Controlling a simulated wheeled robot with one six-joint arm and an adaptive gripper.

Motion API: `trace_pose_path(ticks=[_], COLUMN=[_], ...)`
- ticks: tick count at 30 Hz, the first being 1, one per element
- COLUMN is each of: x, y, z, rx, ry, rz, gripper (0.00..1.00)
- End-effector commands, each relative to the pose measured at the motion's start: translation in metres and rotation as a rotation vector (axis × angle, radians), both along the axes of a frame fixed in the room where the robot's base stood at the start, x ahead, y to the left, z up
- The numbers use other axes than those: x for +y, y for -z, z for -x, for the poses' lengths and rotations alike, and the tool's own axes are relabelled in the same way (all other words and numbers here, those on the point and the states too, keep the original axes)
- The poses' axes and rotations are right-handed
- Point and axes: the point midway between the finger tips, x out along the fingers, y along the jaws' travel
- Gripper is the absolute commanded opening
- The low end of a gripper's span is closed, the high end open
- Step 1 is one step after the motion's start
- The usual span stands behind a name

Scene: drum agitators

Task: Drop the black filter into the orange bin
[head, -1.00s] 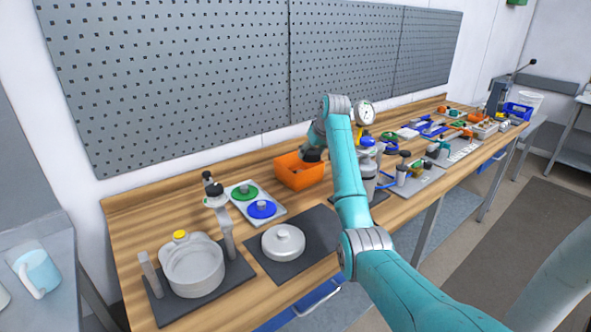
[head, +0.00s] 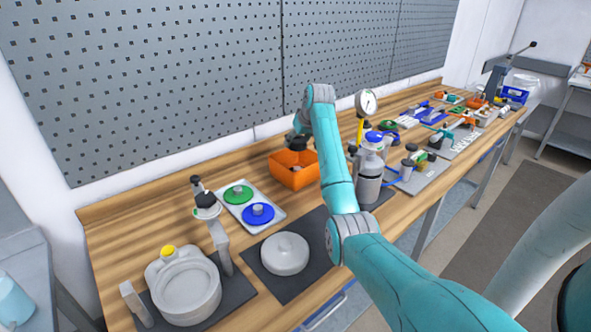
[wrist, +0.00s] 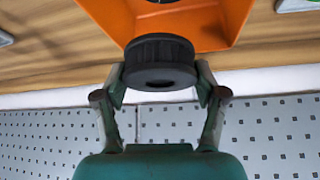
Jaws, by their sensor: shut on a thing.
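The black filter (wrist: 160,60) is a ribbed round piece with a dark hollow in its face. My gripper (wrist: 160,78) is shut on it, one finger on each side. In the head view the filter (head: 297,141) shows as a dark shape just above the far edge of the orange bin (head: 290,178), with my gripper (head: 303,137) partly hidden by my arm. The bin is an open box on the wooden bench. In the wrist view the bin (wrist: 112,17) lies behind the filter, which overlaps its opening. A small grey-dark thing sits inside the bin.
A tray with a green disc (head: 238,194) and a blue disc (head: 258,213) lies left of the bin. A grey bottle (head: 370,172) and a dial gauge (head: 367,102) stand to the right. A pegboard (head: 150,85) rises behind the bench.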

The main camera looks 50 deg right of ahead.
Motion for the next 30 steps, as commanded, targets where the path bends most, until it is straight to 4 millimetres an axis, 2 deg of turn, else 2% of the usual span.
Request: trace_pose_path(ticks=[3,9,19,20,22,23,30], x=[0.0,0.0,0.0,0.0,0.0,0.0,0.0], y=[0.015,0.032,0.036,0.036,0.036,0.036,0.036], z=[0.0,0.0,0.0,0.0,0.0,0.0,0.0], rx=[0.002,0.001,0.0,0.0,0.0,0.0,0.0], ry=[-0.001,0.0,0.0,0.0,0.0,0.0,0.0], rz=[-0.002,0.0,0.0,0.0,0.0,0.0,0.0], gripper=[0.45,0.45,0.45,0.78,0.95,1.0,1.0])
